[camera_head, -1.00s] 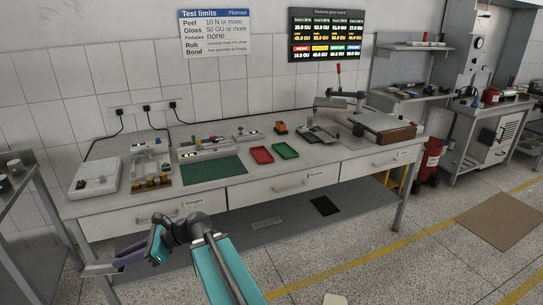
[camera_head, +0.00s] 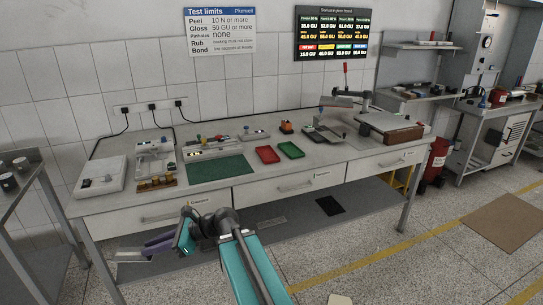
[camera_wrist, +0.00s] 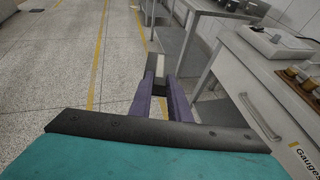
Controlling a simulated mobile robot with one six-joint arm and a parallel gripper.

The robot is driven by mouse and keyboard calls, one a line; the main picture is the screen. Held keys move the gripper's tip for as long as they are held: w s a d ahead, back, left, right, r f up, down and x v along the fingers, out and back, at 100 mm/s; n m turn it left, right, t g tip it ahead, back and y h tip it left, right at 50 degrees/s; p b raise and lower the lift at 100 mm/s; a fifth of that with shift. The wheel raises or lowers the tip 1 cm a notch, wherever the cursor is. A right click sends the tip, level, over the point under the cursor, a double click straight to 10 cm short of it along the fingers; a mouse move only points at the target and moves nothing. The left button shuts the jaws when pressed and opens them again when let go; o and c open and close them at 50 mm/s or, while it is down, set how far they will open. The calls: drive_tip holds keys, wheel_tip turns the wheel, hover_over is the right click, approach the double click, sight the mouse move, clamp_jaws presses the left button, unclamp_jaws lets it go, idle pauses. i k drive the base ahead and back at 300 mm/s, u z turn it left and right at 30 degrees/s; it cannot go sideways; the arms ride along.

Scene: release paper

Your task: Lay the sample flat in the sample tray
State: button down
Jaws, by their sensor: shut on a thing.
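My gripper (camera_head: 148,249) has purple fingers and is in front of the bench at the lower left, below tabletop height. It is shut on a thin, flat grey sample (camera_head: 129,256), which sticks out to the left. In the wrist view the sample (camera_wrist: 157,66) shows beyond the fingertips (camera_wrist: 160,88). Two shallow trays lie on the bench: a red tray (camera_head: 267,155) and a green tray (camera_head: 291,150). I cannot tell which is the sample tray. The gripper is well apart from both.
The bench holds a green mat (camera_head: 217,169), a white scale (camera_head: 98,178) and several instruments. Its drawer fronts (camera_head: 287,185) face me. A grey side table (camera_head: 25,190) stands at the left. Bare tabletop lies in front of the trays. The floor in front is mostly clear.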

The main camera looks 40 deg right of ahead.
sight(267, 155)
drive_tip(key=u, duration=0.05)
drive_tip(key=i, duration=1)
drive_tip(key=z, duration=0.05)
